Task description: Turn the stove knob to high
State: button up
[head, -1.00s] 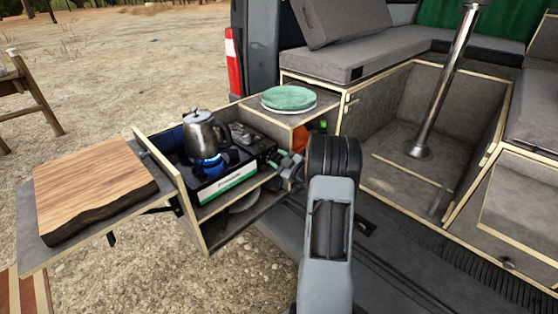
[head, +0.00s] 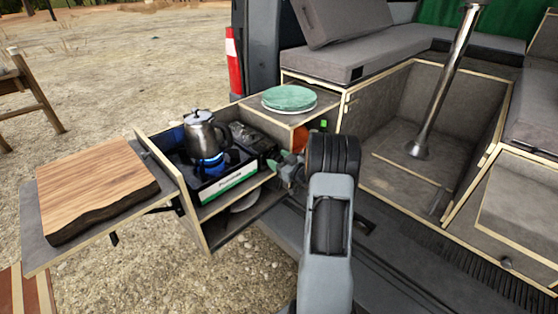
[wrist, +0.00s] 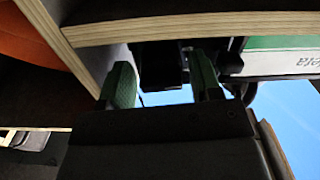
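The camping stove (head: 232,177) with a white and green front panel sits in the pulled-out drawer unit. A steel kettle (head: 203,133) stands on it over a blue flame (head: 208,165). My gripper (head: 272,165) is at the stove's right end, partly hidden by my wrist. In the wrist view its two green-padded fingers (wrist: 163,80) are apart, with a dark part (wrist: 160,62) beyond and between them. That part may be the stove knob; I cannot tell whether the fingers touch it. The knob's setting cannot be read. The stove's green and white panel also shows in the wrist view (wrist: 285,55).
A wooden shelf edge (wrist: 190,27) runs close across the fingertips in the wrist view. Green plates (head: 288,98) rest on the cabinet top. A wooden board (head: 92,195) lies on the side shelf at left. An orange item (head: 300,139) is inside the cabinet.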

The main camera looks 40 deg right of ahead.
jog(key=shift+o, duration=0.7)
jog(key=shift+s, duration=0.1)
jog(key=s+d, duration=0.2)
jog(key=s, duration=1.1)
jog(key=shift+s+d, duration=0.2)
